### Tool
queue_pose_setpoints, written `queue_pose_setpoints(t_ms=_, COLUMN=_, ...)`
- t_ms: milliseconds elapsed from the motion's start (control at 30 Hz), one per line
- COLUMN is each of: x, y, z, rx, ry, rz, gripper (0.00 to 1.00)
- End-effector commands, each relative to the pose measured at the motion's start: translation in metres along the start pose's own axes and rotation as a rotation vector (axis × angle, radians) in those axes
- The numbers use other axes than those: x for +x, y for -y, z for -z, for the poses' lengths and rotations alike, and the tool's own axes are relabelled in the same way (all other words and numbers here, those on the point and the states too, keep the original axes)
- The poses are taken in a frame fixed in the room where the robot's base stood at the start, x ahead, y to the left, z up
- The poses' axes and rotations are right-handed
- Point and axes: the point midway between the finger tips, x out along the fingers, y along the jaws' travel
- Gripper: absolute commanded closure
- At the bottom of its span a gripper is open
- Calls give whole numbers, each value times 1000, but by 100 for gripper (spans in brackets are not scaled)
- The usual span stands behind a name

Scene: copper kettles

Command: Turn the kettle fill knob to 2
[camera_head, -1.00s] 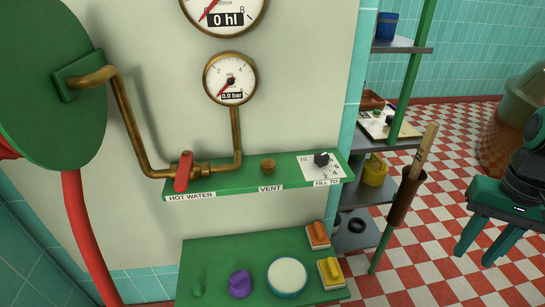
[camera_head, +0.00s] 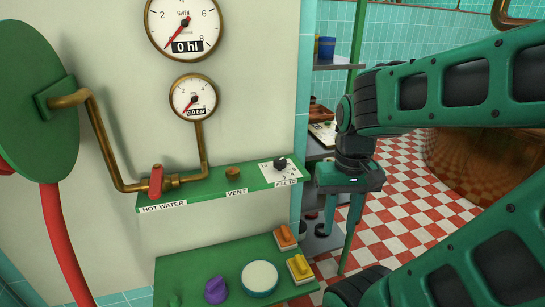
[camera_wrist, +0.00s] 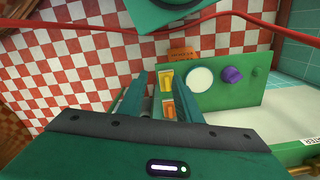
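The black fill knob (camera_head: 280,163) sits on a white numbered plate marked FILL TO, at the right end of the green shelf (camera_head: 205,196) on the wall. It is too small to tell which number it points at. My gripper (camera_head: 338,238) hangs to the right of the knob and apart from it, fingers pointing down. In the wrist view its two fingers (camera_wrist: 158,98) stand apart with nothing held between them. I cannot make out the fill knob in the wrist view.
A red-handled hot water valve (camera_head: 156,181) and a brass vent knob (camera_head: 233,173) share the shelf. Below, a green panel (camera_head: 205,268) carries a purple knob (camera_head: 216,290), a white round button (camera_head: 259,278) and orange and yellow switches. Shelving (camera_head: 318,172) stands behind my gripper.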

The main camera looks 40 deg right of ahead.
Motion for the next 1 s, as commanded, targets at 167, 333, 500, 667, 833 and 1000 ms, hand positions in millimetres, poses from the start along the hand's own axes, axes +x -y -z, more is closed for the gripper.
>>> queue_pose_setpoints(t_ms=167, x=-3, y=-3, z=-4, rx=-7, ry=-5, rz=3, gripper=50)
queue_pose_setpoints(t_ms=333, x=-26, y=7, z=16, rx=-149, ry=-16, rz=3, gripper=50)
queue_pose_setpoints(t_ms=500, x=-70, y=33, z=82, rx=-522, ry=-19, rz=-4, gripper=50)
queue_pose_setpoints(t_ms=667, x=-108, y=66, z=151, rx=-945, ry=-20, rz=-11, gripper=50)
queue_pose_setpoints(t_ms=833, x=-134, y=97, z=206, rx=-1313, ry=-18, rz=-15, gripper=50)
queue_pose_setpoints(t_ms=1000, x=-145, y=115, z=233, rx=-1525, ry=-17, rz=-15, gripper=50)
